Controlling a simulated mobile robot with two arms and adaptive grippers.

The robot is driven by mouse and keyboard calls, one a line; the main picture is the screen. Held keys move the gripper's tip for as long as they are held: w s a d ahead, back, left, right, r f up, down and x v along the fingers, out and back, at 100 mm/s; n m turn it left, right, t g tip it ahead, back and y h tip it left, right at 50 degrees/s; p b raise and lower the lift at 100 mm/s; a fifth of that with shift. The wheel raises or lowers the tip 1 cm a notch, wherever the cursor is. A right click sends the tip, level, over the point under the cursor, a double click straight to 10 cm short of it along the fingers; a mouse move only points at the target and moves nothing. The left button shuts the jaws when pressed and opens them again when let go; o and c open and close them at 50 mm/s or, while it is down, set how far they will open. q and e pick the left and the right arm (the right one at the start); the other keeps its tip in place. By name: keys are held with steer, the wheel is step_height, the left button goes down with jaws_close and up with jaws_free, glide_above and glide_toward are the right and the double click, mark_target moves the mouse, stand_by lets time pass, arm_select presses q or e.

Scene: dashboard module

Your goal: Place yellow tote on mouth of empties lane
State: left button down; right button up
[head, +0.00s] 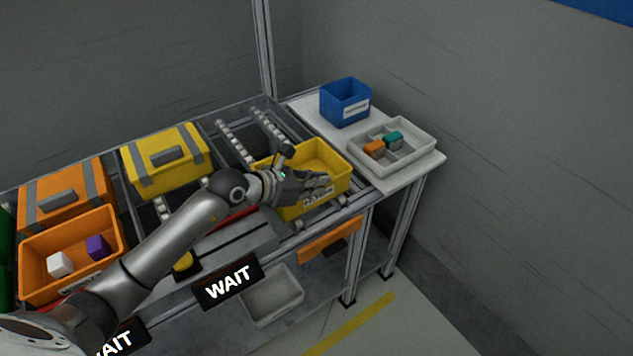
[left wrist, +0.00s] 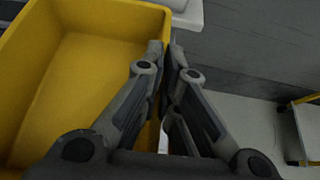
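The yellow tote (head: 338,187) is open-topped and looks empty. It sits at the front end of the right-hand roller lane (head: 268,128), roughly level, with a label on its front. My left gripper (head: 322,184) is at the tote's front wall. In the left wrist view the tote (left wrist: 75,85) fills the left side, and the gripper's two fingers (left wrist: 163,55) are close together with the tote's wall between them. The gripper hides part of the front rim and label. Whether the tote rests fully on the rollers is hidden. My right gripper is not in view.
A white side table (head: 432,165) at the right holds a blue bin (head: 344,103) and a grey divided tray (head: 410,158) with orange and teal blocks. A lidded yellow tote (head: 165,160) and orange totes (head: 70,270) stand left. A grey bin (head: 272,297) lies below.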

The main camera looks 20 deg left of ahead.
arm_select(q)
steer(key=c, duration=2.1)
jaws_free()
steer(key=shift+f, duration=0.15)
steer(key=o, duration=0.5)
steer(key=shift+c, duration=0.2)
steer(key=shift+s+a+r, duration=0.15)
steer(key=shift+r, duration=0.1)
steer(key=b+v, duration=0.1)
steer(key=v, duration=1)
steer(key=shift+s+r, duration=0.15)
steer(key=shift+s, duration=0.1)
steer(key=shift+a, duration=0.1)
